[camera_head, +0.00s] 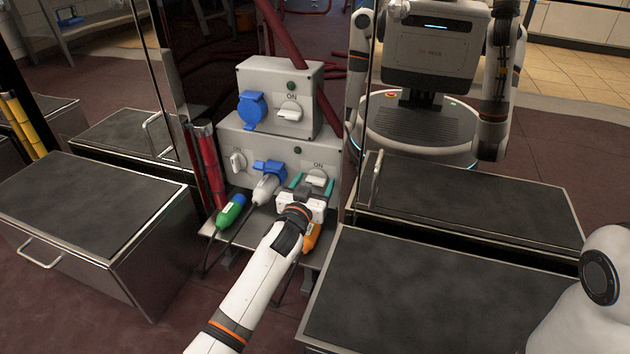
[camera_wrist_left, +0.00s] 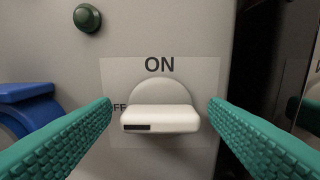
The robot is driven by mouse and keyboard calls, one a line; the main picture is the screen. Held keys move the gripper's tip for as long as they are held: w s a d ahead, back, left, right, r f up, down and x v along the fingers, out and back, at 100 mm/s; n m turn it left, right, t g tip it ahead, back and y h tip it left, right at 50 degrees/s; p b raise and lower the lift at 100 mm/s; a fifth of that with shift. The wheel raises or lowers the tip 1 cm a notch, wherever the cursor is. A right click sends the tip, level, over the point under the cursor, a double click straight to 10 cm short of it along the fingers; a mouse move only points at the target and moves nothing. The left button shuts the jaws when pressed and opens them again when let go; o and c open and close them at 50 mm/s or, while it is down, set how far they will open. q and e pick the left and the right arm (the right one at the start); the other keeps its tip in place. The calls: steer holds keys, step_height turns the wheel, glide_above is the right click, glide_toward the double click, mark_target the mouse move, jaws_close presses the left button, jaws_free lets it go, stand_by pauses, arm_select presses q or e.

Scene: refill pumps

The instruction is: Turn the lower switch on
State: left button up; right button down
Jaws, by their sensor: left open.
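The lower switch (camera_head: 317,177) is a white rotary knob on the lower grey box (camera_head: 222,140). In the left wrist view the knob (camera_wrist_left: 160,118) lies level, with its dark mark at the left end beside a partly hidden OFF label. The ON label (camera_wrist_left: 160,65) is above it. My left gripper (camera_head: 312,184) is open, its teal fingers on either side of the knob with gaps on both sides. No contact shows. My right gripper is not in view.
The upper box (camera_head: 277,98) carries another white switch (camera_head: 289,112) and a blue socket cover (camera_head: 252,107). A green plug (camera_head: 231,210) and a grey plug (camera_head: 265,188) are left of my gripper. Dark-topped cabinets (camera_head: 430,295) flank the boxes.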

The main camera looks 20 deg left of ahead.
arm_select(q)
steer(key=shift+c, duration=0.6)
steer(key=c, duration=0.9)
